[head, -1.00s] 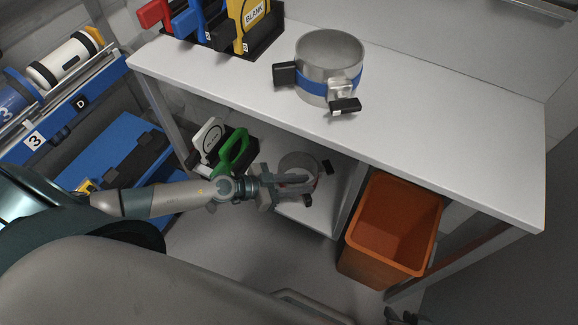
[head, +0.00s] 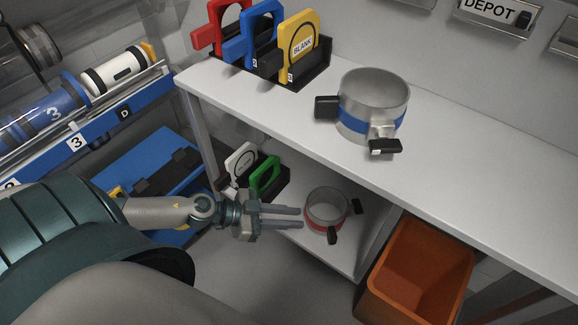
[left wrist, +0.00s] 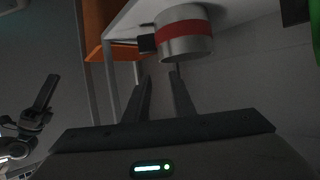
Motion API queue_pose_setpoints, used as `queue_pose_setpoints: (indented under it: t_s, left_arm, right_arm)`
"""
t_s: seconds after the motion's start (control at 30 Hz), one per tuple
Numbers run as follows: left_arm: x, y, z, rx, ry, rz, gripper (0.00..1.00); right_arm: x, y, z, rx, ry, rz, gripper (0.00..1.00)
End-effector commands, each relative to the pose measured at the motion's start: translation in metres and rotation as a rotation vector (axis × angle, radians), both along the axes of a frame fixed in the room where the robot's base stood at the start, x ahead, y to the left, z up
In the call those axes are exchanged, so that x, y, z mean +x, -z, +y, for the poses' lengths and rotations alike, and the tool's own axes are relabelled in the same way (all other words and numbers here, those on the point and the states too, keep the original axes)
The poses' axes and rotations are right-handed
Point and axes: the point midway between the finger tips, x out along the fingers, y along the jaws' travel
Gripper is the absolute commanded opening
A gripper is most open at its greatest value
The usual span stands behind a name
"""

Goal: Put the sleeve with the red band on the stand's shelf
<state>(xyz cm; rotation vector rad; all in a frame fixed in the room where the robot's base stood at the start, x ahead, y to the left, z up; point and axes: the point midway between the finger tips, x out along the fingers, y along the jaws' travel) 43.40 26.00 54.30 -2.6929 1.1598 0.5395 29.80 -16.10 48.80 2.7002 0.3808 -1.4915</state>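The sleeve with the red band (head: 327,211) is a short grey metal ring with black handles. It stands on the stand's lower white shelf (head: 338,258), under the worktop. My left gripper (head: 301,218) is open and empty, with its fingertips just left of the sleeve. In the left wrist view the sleeve (left wrist: 186,46) is just beyond the two spread fingers (left wrist: 160,78); contact cannot be told. A dark jointed part at the left of that view, possibly my right gripper (left wrist: 42,98), is unclear.
A sleeve with a blue band (head: 372,108) stands on the worktop (head: 470,170). Red, blue and yellow tags (head: 299,47) stand in a rack at its back left. White and green tags (head: 265,177) stand on the lower shelf's left. An orange bin (head: 420,270) is at the right.

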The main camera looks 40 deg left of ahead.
Motion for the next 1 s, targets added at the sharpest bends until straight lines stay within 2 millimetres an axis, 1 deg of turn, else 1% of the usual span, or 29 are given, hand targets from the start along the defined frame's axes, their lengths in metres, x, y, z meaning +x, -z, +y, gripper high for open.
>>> queue_pose_setpoints:
  t_s: [0.13,0.67,0.87,1.0]
  left_arm:
    - [-0.003,-0.002,0.003,-0.001,0.001,0.001,0.23]
    - [-0.003,-0.002,0.003,-0.001,0.0,0.0,0.23]
    - [0.003,-0.01,-0.007,-0.029,-0.051,-0.041,0.23]
    - [0.013,-0.022,-0.017,-0.067,-0.175,-0.108,0.23]
  right_arm:
    - [0.001,-0.001,0.001,0.005,-0.002,-0.009,0.29]
    - [-0.001,0.0,0.001,0.003,-0.004,-0.006,0.29]
    - [-0.001,0.0,0.001,0.003,-0.004,-0.005,0.29]
    - [-0.001,0.0,0.002,0.003,-0.003,-0.005,0.29]
